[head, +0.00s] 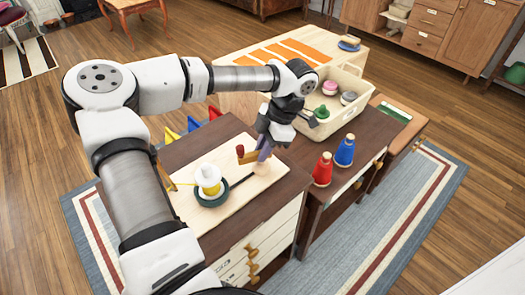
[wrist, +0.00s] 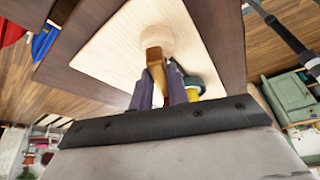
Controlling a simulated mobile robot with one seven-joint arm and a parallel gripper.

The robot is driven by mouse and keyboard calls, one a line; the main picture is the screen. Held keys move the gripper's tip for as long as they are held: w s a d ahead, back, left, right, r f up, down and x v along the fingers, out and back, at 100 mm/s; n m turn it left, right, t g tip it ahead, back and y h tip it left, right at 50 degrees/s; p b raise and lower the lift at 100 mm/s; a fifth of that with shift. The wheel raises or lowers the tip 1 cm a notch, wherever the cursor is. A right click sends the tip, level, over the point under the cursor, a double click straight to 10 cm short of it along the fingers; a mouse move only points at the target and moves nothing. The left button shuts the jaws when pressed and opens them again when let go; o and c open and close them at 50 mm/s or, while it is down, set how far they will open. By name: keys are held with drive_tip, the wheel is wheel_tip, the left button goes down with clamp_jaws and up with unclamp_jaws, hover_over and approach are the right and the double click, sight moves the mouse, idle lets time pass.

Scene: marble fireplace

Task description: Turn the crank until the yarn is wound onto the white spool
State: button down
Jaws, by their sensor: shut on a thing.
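The white spool (head: 209,180) stands upright on a dark green round base, with yellow yarn (head: 212,188) showing around its lower part. Both are on a pale wooden board (head: 185,212). My gripper (head: 262,152) is at the right of the board, its purple fingers shut on the wooden crank (head: 246,157). In the wrist view, the crank (wrist: 154,58) stands between the fingers, above a round wooden disc (wrist: 150,40). Yellow (wrist: 192,91) shows behind the right finger. The spool's far side and the crank's gripped part are hidden.
A cream bin (head: 337,110) with several colored spools stands behind my gripper. A red cone (head: 322,170) and a blue cone (head: 345,150) stand on the brown table to the right. A dark rod (head: 241,181) lies between the spool and the board's right side.

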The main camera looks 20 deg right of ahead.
drive_tip(key=shift+m+t+b, duration=0.4)
drive_tip(key=shift+m, duration=0.7)
drive_tip(key=c, duration=1.4)
unclamp_jaws()
drive_tip(key=shift+o, duration=0.2)
drive_tip(key=v, duration=1.4)
drive_tip(key=shift+s+a+b, duration=0.15)
drive_tip(key=shift+a+b, duration=0.05)
drive_tip(key=shift+b, duration=0.2)
